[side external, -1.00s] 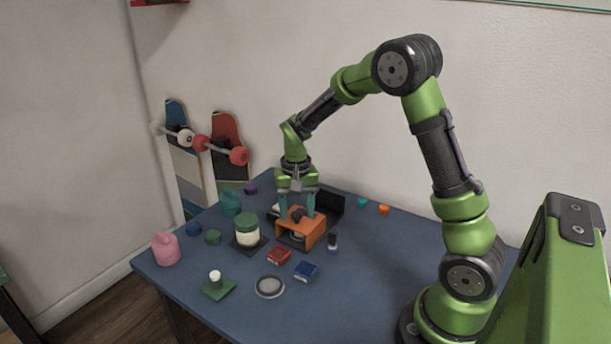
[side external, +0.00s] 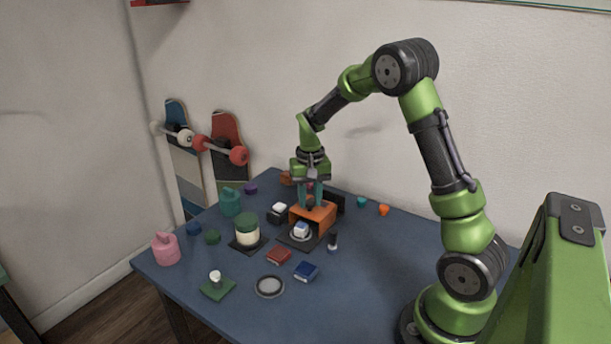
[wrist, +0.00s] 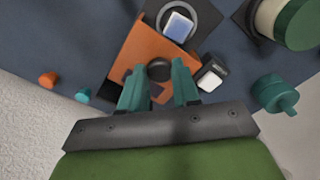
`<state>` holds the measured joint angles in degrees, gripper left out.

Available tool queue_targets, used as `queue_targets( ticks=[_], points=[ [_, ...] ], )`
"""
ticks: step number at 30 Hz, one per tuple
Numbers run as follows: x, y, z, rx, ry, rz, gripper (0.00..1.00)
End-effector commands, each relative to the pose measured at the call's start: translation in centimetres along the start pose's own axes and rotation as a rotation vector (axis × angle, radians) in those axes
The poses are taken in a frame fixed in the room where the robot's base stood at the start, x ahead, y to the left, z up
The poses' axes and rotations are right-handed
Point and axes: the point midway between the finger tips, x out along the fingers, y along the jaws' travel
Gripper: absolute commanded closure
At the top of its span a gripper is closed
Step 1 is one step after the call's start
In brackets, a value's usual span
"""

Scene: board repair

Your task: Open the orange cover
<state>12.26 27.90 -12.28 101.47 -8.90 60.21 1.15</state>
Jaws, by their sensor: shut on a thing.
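The orange cover (side external: 322,217) sits at the back of a dark base plate (side external: 297,243), and the wrist view shows its flat orange top (wrist: 138,50). A dark round knob (wrist: 159,70) is on that top. My gripper (side external: 311,203) points down over the cover, and its teal fingers (wrist: 161,75) are shut on the knob. In front of the cover, a white and blue block (side external: 301,229) in a round ring is uncovered on the plate; it also shows in the wrist view (wrist: 178,27).
A green-lidded jar (side external: 247,230) stands left of the plate, with a black and white block (side external: 278,212) behind it. Red (side external: 278,255) and blue (side external: 306,271) pieces lie in front.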

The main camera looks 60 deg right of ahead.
Motion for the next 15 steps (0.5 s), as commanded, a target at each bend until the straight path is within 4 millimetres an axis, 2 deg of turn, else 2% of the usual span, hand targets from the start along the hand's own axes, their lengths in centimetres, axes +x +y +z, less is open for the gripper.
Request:
queue_targets(
  ticks=[1,4,13,14,15],
  points=[
    [-0.08,0.67,-0.77,0.006,0.003,-0.001,1.0],
    [-0.07,1.36,-1.44,0.003,0.003,-0.002,1.0],
    [-0.13,1.49,-1.58,0.0,0.004,-0.002,1.0],
    [-0.13,1.49,-1.57,-0.001,0.004,-0.002,0.68],
    [-0.13,1.48,-1.57,-0.001,0.004,-0.002,0.62]
  ],
)
